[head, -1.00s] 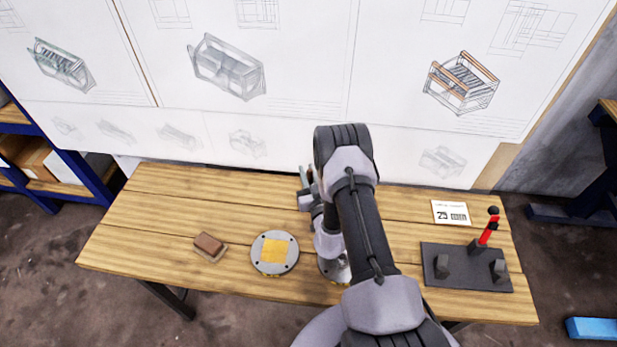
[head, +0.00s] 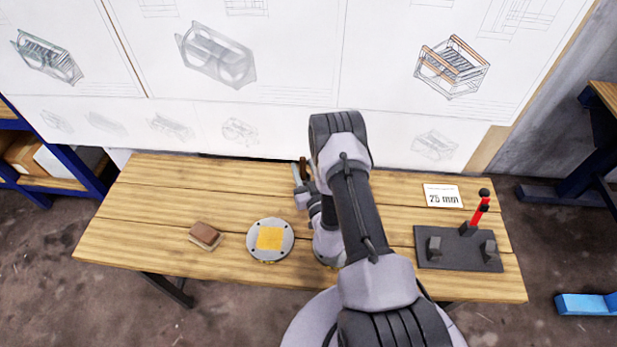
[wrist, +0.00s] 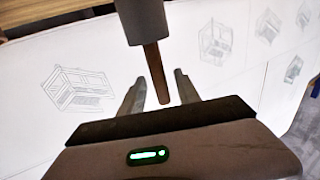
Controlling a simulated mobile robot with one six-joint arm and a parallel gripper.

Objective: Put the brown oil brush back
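In the wrist view a slim brown handle (wrist: 155,72), which I take to be the brown oil brush, runs out of a grey cylinder (wrist: 142,20) and lies between my two fingers. My gripper (wrist: 160,78) shows a gap on both sides of the handle, so its fingers look open around it. In the head view my gripper (head: 298,180) is over the back of the table, left of my arm, with a brown upright piece (head: 303,168) beside it. The lower part of the brush and what bears it are hidden or too small to tell.
On the wooden table (head: 150,205) are a brown block (head: 204,235), a round metal flange with a yellow patch (head: 270,240), a "25 mm" card (head: 442,195) and a black stand (head: 455,256) with a red-and-black tool (head: 480,208). A drawing board stands behind.

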